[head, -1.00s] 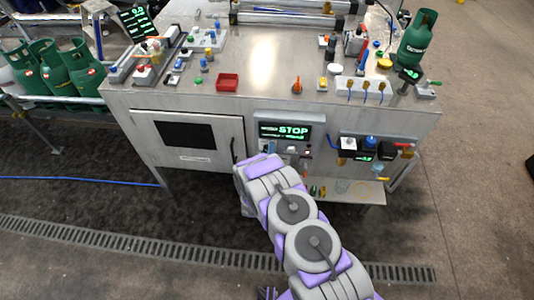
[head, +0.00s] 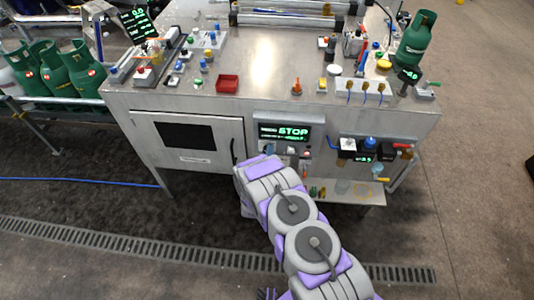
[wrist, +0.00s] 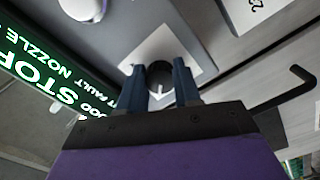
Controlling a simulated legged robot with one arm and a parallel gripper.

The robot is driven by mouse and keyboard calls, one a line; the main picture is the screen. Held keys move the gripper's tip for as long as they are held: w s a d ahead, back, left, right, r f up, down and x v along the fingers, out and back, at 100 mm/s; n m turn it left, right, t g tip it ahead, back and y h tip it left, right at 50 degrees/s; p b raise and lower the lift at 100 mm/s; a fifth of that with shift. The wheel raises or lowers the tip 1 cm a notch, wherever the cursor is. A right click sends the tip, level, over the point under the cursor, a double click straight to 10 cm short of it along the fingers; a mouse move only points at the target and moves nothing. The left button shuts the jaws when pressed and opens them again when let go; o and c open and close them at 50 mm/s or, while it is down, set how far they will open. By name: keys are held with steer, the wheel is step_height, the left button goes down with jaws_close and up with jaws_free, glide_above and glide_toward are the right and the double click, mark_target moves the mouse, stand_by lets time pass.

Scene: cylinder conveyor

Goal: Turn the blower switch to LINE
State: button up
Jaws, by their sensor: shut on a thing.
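My gripper (wrist: 159,76) is at the front panel under the green STOP display. Its two dark blue fingers are shut on a small dark rotary switch knob (wrist: 159,71), one finger on each side. The knob has a pale pointer and sits on a white square plate (wrist: 165,45). I cannot read any LINE marking on this plate. In the head view the control panel (head: 314,146) is on the bench front, and my wrist hides the gripped knob. The STOP display (head: 285,132) also shows in the wrist view (wrist: 45,75), with the words NOZZLE and FAULT.
A white rounded knob or button (wrist: 82,8) is close to the gripped switch. A black handle (wrist: 290,90) sticks out at the right of the wrist view. The metal bench (head: 260,75) carries a red tray (head: 228,84) and several fittings. Floor in front is open.

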steer(key=shift+s+p, duration=0.1)
steer(key=shift+p, duration=0.2)
steer(key=shift+a+f+m+p, duration=0.1)
steer(key=shift+m+p, duration=1.65)
steer(key=shift+m, duration=0.35)
steer(key=shift+a+f+m+p, duration=0.1)
steer(key=shift+m+p, duration=1.6)
steer(key=shift+m, duration=0.4)
steer(key=shift+f, duration=0.1)
steer(key=o, duration=0.8)
steer(key=shift+o, duration=1.3)
